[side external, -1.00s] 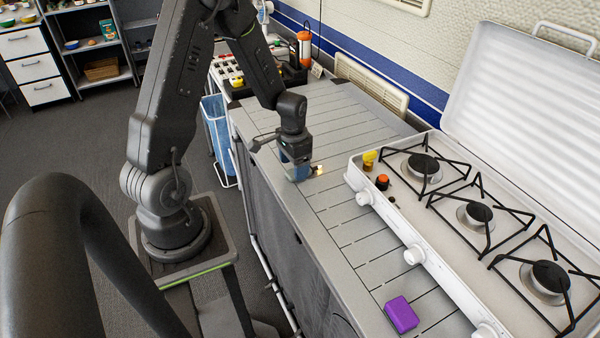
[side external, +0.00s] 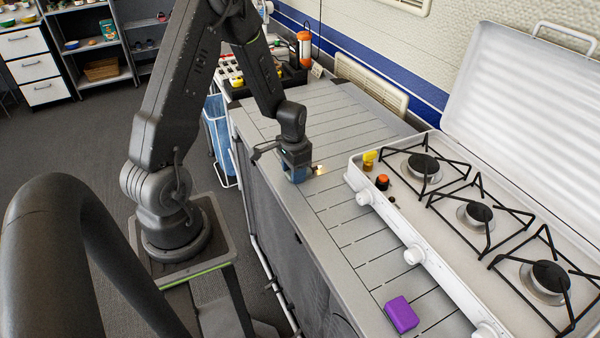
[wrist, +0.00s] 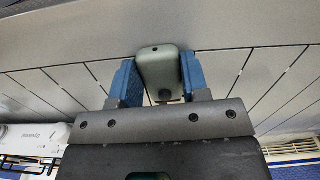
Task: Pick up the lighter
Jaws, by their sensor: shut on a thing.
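My gripper (wrist: 160,78) has blue fingers, one on each side of a grey-green, rounded block, which I take to be the lighter (wrist: 160,70). The fingers are shut on it. In the side view my gripper (side external: 297,176) is low over the near left part of the slatted grey counter. There the fingers and hand hide most of the lighter; a small bright, brassy end shows just right of the fingers. I cannot tell whether the lighter is clear of the counter.
The white stove (side external: 405,240) with several burners and its raised lid stands to the right. A purple block (side external: 401,314) lies on the counter (side external: 350,225) at the front. An orange-topped knob-like item (side external: 382,181) and a yellow item (side external: 369,159) sit on the stove's left end.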

